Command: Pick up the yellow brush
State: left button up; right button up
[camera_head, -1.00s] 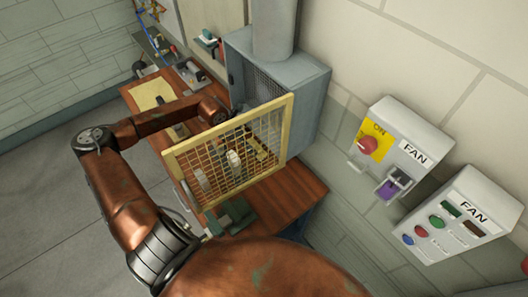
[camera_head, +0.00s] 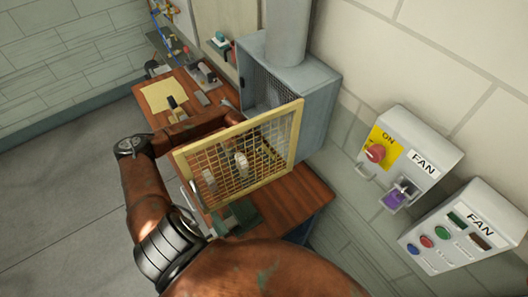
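I cannot clearly make out the yellow brush. Small dark and yellowish shapes show through the mesh of a yellow-framed screen (camera_head: 183,166), but they are too small to name. My copper-coloured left arm rises from the bottom, bends at the left, and its forearm reaches right, behind the screen's upper edge towards the grey cabinet. My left gripper is hidden or too unclear behind the mesh to tell its fingers. My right gripper is not in view.
A grey metal cabinet (camera_head: 312,100) with a duct stands on the wooden table (camera_head: 300,197) behind the screen. A yellow sheet (camera_head: 158,98) and small tools lie at the table's far end. Two FAN control boxes, one with a red knob (camera_head: 376,153), are on the right wall.

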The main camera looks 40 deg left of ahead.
pick_arm(q)
jog(key=c, duration=1)
notch_tip(320, 180, up, 2)
jog(key=shift+r, duration=0.15)
jog(key=shift+a+r+b, duration=0.1)
jog(key=shift+r+b, duration=0.05)
jog(key=shift+b, duration=0.15)
jog(key=h, duration=0.1)
jog(key=a+h+b, duration=0.1)
jog(key=h+b, duration=0.1)
jog(key=shift+s+a+f+n+t, duration=0.1)
jog(key=shift+a+f+n+t, duration=0.05)
jog(key=shift+f+n+t, duration=0.15)
notch_tip(320, 180, up, 6)
jog(key=a, duration=0.2)
jog(key=a+y+b, duration=0.1)
jog(key=a, duration=0.5)
jog(key=s+a+r+y+b, duration=0.1)
jog(key=a+b, duration=0.1)
jog(key=a, duration=0.5)
jog(key=s+a+r+y+b, duration=0.1)
jog(key=a, duration=0.6)
jog(key=shift+s+a+r+b, duration=0.2)
jog(key=shift+b, duration=0.1)
